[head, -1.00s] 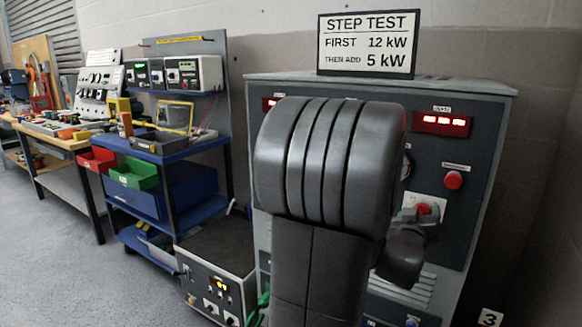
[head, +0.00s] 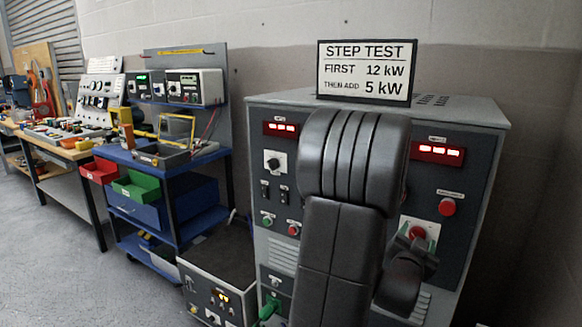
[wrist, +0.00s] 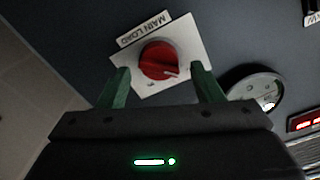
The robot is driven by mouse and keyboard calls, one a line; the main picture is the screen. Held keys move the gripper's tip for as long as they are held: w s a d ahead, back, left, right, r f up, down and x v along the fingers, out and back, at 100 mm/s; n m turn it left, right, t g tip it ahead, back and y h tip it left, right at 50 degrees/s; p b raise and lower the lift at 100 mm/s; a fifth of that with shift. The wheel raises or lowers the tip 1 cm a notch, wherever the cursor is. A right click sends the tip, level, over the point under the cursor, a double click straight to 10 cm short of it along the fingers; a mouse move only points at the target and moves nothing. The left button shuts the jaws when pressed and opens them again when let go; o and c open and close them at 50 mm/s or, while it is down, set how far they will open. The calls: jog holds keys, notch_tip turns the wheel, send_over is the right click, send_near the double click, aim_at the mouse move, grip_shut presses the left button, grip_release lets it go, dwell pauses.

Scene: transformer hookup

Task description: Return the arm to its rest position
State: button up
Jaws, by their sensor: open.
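My gripper (wrist: 160,90) is open in the wrist view, its two green fingers on either side below a red rotary knob (wrist: 160,60) on a white plate labelled MAIN LOAD. The fingers appear apart from the knob, though the exact gap is hard to judge. In the head view my dark arm stands in front of the grey load cabinet (head: 480,112). The red knob (head: 417,233) shows there just above the end of my arm. My fingers are mostly hidden in that view.
A STEP TEST sign (head: 367,72) stands on the cabinet. A smaller box (head: 215,250) with a green cable sits on the floor to the left. A blue cart (head: 165,155) and a workbench (head: 65,152) stand farther left. Open floor (head: 70,260) lies at the front left.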

jog(key=shift+d+m+p, duration=0.1)
jog(key=shift+m+p, duration=1.9)
jog(key=shift+p, duration=0.3)
